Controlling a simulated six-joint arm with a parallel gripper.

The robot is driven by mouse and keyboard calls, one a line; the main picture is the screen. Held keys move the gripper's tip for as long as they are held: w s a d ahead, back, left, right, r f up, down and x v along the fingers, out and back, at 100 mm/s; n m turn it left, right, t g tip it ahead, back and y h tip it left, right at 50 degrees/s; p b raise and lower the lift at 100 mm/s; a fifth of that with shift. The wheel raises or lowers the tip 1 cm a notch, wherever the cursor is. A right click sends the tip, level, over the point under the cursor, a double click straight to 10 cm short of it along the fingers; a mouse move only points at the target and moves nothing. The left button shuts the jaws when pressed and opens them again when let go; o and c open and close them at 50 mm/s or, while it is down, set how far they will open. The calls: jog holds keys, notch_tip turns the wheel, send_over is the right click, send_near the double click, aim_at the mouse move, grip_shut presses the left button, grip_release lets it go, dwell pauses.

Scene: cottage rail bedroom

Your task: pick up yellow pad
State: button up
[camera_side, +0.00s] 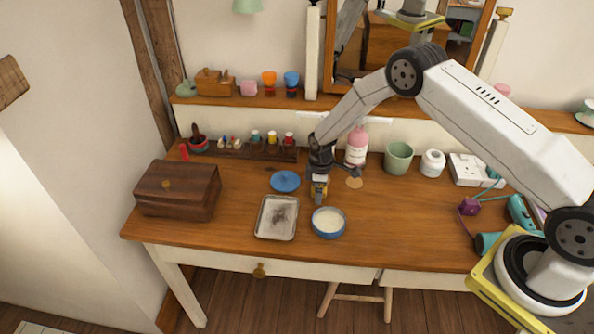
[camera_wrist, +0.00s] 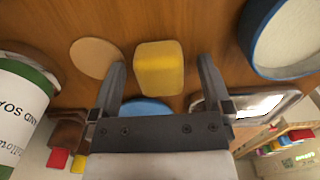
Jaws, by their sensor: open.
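The yellow pad (camera_wrist: 159,68) is a rounded block on the wooden table, between my two fingers in the wrist view. In the side view only part of the pad (camera_side: 320,188) shows, behind my gripper (camera_side: 338,186). My gripper is open, and in the wrist view its fingertips (camera_wrist: 162,66) are on either side of the pad, with visible gaps to both sides. I cannot tell how far above the table the fingertips are.
A blue bowl (camera_side: 328,223) with white contents stands close in front, beside a metal tray (camera_side: 276,218). A pink soap bottle (camera_side: 356,146) stands behind.

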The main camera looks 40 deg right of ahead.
jog(key=c, duration=1.3)
jog(key=shift+r, duration=0.15)
jog(key=shift+r, duration=0.9)
jog(key=shift+s+a+r, duration=0.1)
jog(key=shift+s+r, duration=1.7)
jog(key=shift+s, duration=0.55)
jog(key=shift+s+r, duration=1.85)
jog(key=shift+s, duration=0.5)
jog(key=shift+s+a+r, duration=0.1)
jog(key=shift+s+r, duration=1.7)
jog(key=shift+s, duration=0.55)
